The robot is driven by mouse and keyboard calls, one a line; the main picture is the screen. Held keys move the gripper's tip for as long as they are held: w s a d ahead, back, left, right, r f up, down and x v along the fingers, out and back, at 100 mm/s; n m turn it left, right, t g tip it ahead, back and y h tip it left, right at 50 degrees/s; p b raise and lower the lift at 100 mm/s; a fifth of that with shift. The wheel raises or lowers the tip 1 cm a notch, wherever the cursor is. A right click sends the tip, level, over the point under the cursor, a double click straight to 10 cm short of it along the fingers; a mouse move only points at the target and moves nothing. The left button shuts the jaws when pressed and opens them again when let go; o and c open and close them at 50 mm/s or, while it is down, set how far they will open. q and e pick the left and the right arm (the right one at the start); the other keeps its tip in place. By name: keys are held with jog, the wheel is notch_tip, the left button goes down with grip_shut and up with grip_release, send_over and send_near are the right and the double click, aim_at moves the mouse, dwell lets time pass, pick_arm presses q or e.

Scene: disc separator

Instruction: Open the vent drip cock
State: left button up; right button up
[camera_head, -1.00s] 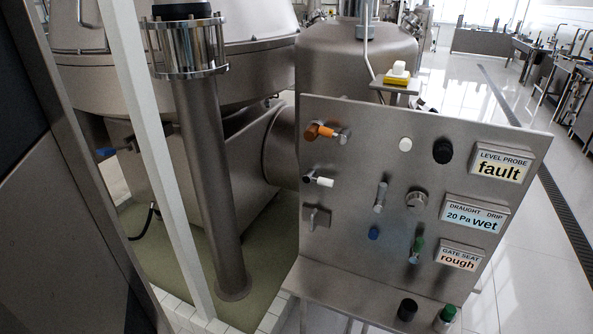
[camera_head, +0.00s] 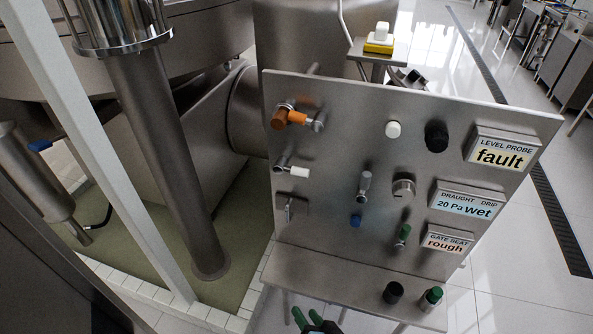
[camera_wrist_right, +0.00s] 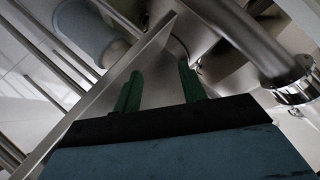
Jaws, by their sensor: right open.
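A grey panel (camera_head: 335,220) carries several small cocks and knobs; no label tells me which is the vent drip cock. An orange-handled cock (camera_head: 291,117) is at its upper left, and a white-handled cock (camera_head: 293,171) is below it. A grey lever fitting (camera_head: 364,186), a blue knob (camera_head: 356,221) and a green-handled fitting (camera_head: 403,235) are lower down. The display (camera_head: 466,204) reads draught 20 Pa, drip wet. My right gripper (camera_head: 312,322) is at the bottom edge, below the panel and apart from the cocks. Its green fingers (camera_wrist_right: 160,90) are open and empty. My left gripper is out of view.
A shelf (camera_head: 345,287) juts out under the panel, with a black knob (camera_head: 393,292) and a green-topped one (camera_head: 431,298). A white post (camera_head: 100,150) and a steel pipe (camera_head: 165,160) stand left.

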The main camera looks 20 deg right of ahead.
jog(key=w+r+m+t+h, duration=0.1)
jog(key=w+r+m+t, duration=0.15)
jog(key=r, duration=0.55)
jog(key=w+r+m+t+h, duration=0.2)
jog(key=w+r+m, duration=0.15)
jog(key=r, duration=0.45)
jog(key=m+t+h+p, duration=0.2)
jog(key=m+h, duration=0.1)
jog(key=m, duration=0.4)
send_near(301, 176)
jog(key=p+x, duration=0.1)
jog(key=x, duration=0.7)
jog(key=shift+w, duration=0.15)
jog(key=shift+w+d+r, duration=0.1)
jog(key=shift+w, duration=0.55)
jog(key=shift+c, duration=0.3)
grip_shut()
